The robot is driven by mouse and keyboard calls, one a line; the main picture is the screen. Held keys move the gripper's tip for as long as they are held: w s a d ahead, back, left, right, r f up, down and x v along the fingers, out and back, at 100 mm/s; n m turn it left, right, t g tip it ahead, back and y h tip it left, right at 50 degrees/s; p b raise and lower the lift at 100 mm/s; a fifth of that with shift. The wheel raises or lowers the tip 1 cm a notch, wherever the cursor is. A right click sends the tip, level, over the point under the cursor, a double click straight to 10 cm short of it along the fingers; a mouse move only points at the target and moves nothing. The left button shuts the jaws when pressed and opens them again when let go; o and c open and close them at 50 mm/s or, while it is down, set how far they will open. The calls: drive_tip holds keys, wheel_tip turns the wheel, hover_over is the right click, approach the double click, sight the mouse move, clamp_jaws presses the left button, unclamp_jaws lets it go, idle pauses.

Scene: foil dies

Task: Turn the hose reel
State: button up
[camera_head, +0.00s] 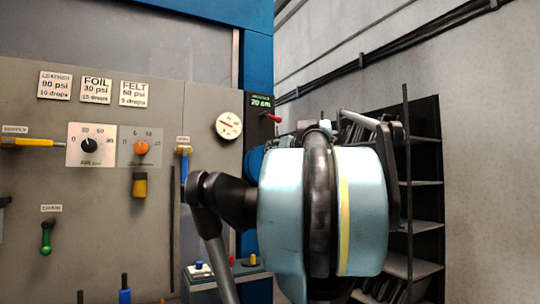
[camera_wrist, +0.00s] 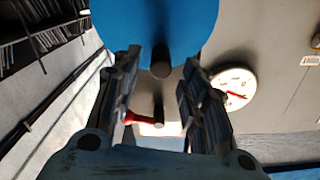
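The hose reel shows in the wrist view as a large blue disc (camera_wrist: 190,22) at the top, with a dark stubby handle (camera_wrist: 160,64) on it. My gripper (camera_wrist: 161,66) is open, with its dark fingers apart to the left and right of the handle. Gaps show on both sides, so it does not grip the handle; how far apart they are in depth, I cannot tell. In the head view only a blue sliver of the reel (camera_head: 254,161) shows, left of my wrist. My arm hides the rest of it and the gripper.
A red lever (camera_head: 270,117) sits below a small green-lit display (camera_head: 262,101), with a round gauge (camera_head: 229,125) to its left. The grey panel (camera_head: 100,220) carries dials, colored handles and labels. Dark shelves (camera_head: 425,170) stand behind my arm at right.

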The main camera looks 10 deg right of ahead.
drive_tip(key=shift+x, duration=2.4)
clamp_jaws()
